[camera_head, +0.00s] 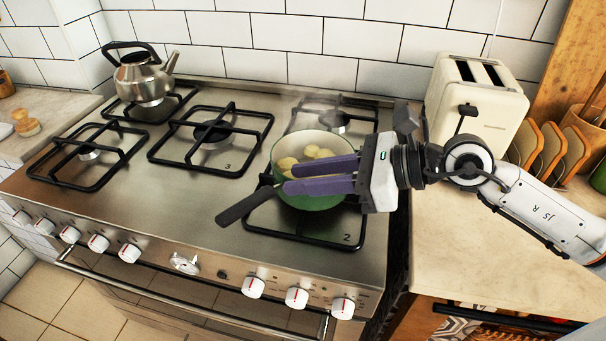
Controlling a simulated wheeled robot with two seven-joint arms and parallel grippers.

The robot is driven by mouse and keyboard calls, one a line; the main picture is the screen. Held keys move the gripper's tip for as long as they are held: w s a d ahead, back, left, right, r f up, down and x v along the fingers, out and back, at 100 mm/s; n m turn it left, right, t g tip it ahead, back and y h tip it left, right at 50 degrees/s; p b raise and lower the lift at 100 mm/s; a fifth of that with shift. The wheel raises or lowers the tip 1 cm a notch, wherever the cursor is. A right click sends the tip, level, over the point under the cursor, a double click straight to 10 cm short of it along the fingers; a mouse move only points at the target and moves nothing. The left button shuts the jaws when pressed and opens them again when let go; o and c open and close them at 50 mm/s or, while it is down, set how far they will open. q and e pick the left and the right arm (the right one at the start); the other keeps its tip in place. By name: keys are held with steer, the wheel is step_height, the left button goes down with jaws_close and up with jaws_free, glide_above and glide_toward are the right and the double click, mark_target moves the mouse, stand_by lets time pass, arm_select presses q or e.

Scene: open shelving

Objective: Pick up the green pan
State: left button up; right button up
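The green pan (312,202) sits on the front right burner of the stove, with several yellowish potato-like pieces (312,152) inside. Its dark handle (243,206) points to the lower left, toward the stove's front edge. My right gripper (289,177) reaches in from the right, and its two purple fingers lie across the pan in the picture. The fingers are apart with a gap between them, and nothing shows held there. They hide part of the pan's rim and contents. I cannot tell whether they touch the pan. My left gripper is not in view.
A steel kettle (143,77) stands on the back left burner. A cream toaster (477,100) stands on the right counter (470,250), behind my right arm. White knobs (297,297) line the stove front. The middle and left front burners are empty. A tiled wall closes the back.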

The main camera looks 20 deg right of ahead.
jaws_close()
stand_by(1.4)
steer(key=shift+r, duration=0.2)
